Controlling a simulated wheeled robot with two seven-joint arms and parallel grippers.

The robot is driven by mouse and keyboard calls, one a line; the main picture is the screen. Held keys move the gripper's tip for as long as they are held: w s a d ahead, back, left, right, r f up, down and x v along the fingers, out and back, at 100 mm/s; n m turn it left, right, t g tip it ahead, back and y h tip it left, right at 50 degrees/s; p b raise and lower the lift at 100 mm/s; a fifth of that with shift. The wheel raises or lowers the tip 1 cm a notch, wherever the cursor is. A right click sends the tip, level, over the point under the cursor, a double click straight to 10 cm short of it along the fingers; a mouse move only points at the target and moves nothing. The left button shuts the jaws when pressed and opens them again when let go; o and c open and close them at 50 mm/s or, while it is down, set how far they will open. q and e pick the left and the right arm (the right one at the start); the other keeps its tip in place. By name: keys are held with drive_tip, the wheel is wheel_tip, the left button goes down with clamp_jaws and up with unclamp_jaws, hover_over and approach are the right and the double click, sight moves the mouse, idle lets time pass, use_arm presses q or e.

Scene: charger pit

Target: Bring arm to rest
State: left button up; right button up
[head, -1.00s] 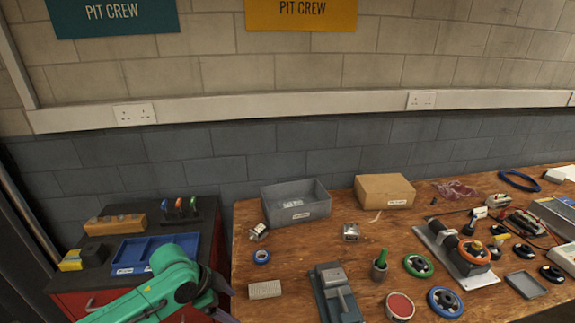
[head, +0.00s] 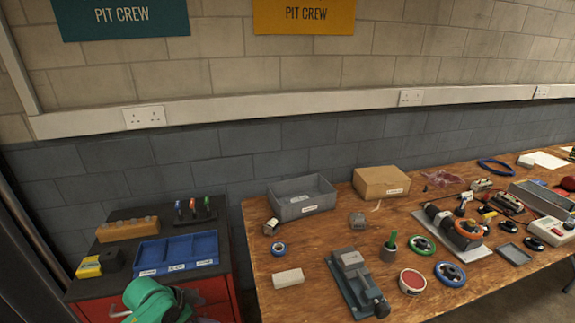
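My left arm (head: 152,301), green, folds in at the bottom left, in front of the red-drawer cabinet. Only a dark part of my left gripper (head: 196,309) shows beside it near the bottom edge. Its fingers are too hidden to tell open from shut, and I see nothing held in it. My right arm and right gripper are out of view.
The cabinet top (head: 110,285) carries a blue divided tray (head: 177,251) and a wooden block (head: 127,229). Right of it is the wooden workbench (head: 320,250) with a grey bin (head: 302,198), cardboard box (head: 382,183), vise (head: 358,284) and several wheels. A gap of bare wood lies at the bench's front left.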

use_arm(q)
drive_tip(key=s+a+f+n+y, duration=0.25)
drive_tip(key=s+a+f, duration=0.2)
drive_tip(key=f, duration=0.55)
drive_tip(key=s+a+f+n+y, duration=0.1)
drive_tip(key=s+a+f+n, duration=0.3)
drive_tip(key=f, duration=0.6)
drive_tip(key=s+d+f+g, duration=0.1)
drive_tip(key=s+f, duration=0.3)
drive_tip(key=s, duration=0.6)
drive_tip(key=s+d+f+g, duration=0.1)
drive_tip(key=s+f, duration=0.4)
drive_tip(key=s, duration=0.5)
drive_tip(key=s+d+f+g, duration=0.1)
drive_tip(key=s+f, duration=0.3)
drive_tip(key=s, duration=0.6)
drive_tip(key=shift+d+f+n, duration=0.2)
drive_tip(key=shift+d+n, duration=0.25)
drive_tip(key=shift+d, duration=0.4)
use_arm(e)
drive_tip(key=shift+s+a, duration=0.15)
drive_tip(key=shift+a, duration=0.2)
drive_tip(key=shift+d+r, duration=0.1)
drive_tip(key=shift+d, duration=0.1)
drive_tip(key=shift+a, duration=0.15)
